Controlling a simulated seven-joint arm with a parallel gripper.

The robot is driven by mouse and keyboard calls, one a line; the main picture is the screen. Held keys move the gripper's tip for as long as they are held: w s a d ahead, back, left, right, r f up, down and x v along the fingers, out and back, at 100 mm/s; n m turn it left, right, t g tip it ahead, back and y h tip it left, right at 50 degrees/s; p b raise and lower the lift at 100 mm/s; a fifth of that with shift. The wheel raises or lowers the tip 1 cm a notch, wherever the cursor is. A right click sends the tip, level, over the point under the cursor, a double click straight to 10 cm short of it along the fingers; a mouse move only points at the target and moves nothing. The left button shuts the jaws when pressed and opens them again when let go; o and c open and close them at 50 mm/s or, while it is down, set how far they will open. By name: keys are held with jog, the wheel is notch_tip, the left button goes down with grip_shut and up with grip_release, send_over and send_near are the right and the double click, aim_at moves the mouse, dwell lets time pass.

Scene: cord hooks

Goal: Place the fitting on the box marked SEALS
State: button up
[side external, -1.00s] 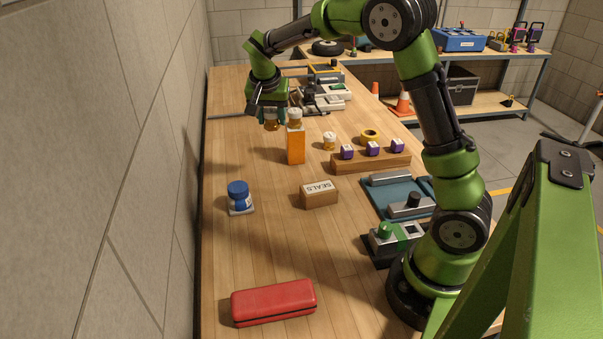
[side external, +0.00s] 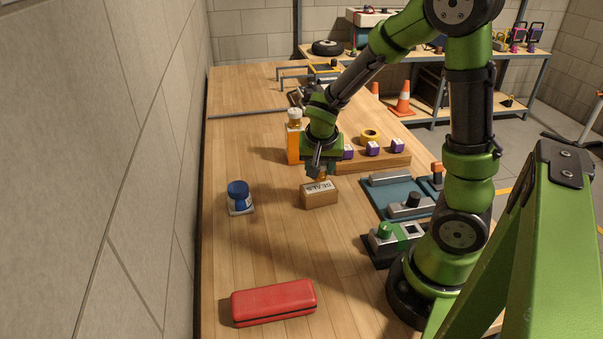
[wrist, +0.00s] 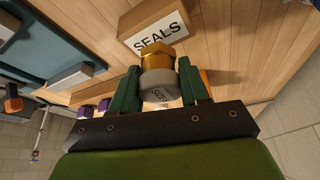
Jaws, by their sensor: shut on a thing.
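The fitting (wrist: 158,58) has a brass hexagonal end and a grey round cap with lettering. In the wrist view it sits between the two dark green fingers of my gripper (wrist: 158,80), which is shut on it. The cardboard box marked SEALS (side external: 319,200) stands on the bench, and its white label faces up. The box also shows in the wrist view (wrist: 145,14), just beyond the fitting. In the side view my gripper (side external: 320,172) is at the box's far edge, slightly above it. The fitting is mostly hidden there, and I cannot tell whether it touches the box.
An orange bottle (side external: 294,145) stands behind, left of my gripper. A wooden block (side external: 375,161) with purple-and-white cubes is at the back right. A blue-lidded jar (side external: 239,195) is to the left, a red case (side external: 273,302) in front. Bare bench separates them.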

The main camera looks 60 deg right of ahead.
jog(key=shift+f, duration=1.35)
jog(key=shift+f, duration=0.15)
jog(key=o, duration=1.1)
jog(key=v, duration=1.2)
jog(key=s+a+r+n+t+y, duration=0.1)
jog(key=s+a+r+n+y, duration=0.1)
jog(key=a, duration=0.2)
jog(key=s+a+r+n+t+y, duration=0.2)
jog(key=a+r+n, duration=0.1)
jog(key=a, duration=0.1)
jog(key=s+a+r+n+t+y, duration=0.1)
jog(key=s+a+r+n+t, duration=0.1)
jog(key=s+a+r+n, duration=0.1)
jog(key=shift+a+r+y, duration=0.15)
jog(key=shift+a+y, duration=0.25)
jog(key=shift+a, duration=0.25)
